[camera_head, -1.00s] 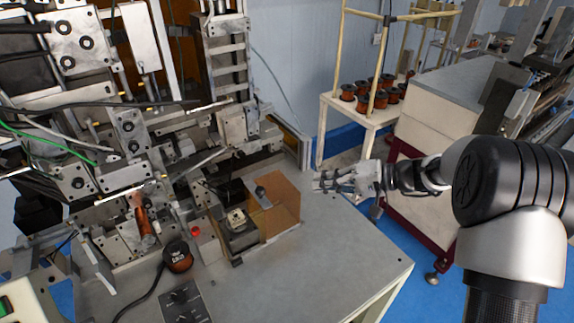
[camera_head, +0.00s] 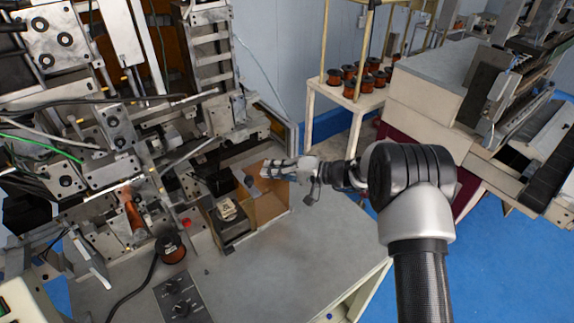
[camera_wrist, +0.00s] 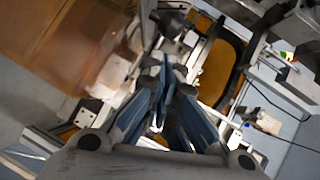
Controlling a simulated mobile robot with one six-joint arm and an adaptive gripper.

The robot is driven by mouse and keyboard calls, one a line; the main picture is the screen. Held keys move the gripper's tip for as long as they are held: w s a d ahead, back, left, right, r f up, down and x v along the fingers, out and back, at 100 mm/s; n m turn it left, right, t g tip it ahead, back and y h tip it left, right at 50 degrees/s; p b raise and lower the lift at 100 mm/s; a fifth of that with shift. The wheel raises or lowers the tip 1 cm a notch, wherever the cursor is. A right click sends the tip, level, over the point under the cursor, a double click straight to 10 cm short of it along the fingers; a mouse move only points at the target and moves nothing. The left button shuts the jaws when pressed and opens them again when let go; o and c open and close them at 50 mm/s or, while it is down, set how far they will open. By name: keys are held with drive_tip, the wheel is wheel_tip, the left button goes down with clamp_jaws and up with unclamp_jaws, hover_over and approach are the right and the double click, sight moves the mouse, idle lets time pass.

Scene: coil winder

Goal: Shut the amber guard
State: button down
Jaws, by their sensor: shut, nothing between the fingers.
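The amber guard (camera_head: 270,208) is a see-through orange-brown panel piece standing on the grey bench, at the right side of a small dark fixture (camera_head: 232,222). The fixture's top is visible and not covered by amber from this side. A dark knob or handle (camera_head: 250,183) shows on the guard. My gripper (camera_head: 267,169) is at the guard's upper edge, coming from the right. It is shut and empty; whether it touches the guard I cannot tell. In the wrist view my gripper (camera_wrist: 165,75) shows closed fingers, with a blurred amber panel (camera_wrist: 65,35) at upper left and a black knob (camera_wrist: 172,22) just beyond the tips.
The winder's metal frame (camera_head: 115,130) and cables fill the left. A red-brown spool (camera_head: 171,247) and a black control box (camera_head: 182,298) sit on the bench (camera_head: 270,270). The bench is clear at front right. A spool rack (camera_head: 345,100) stands behind.

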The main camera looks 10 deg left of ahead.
drive_tip(key=shift+s+a+f, duration=0.25)
drive_tip(key=shift+s+a, duration=0.35)
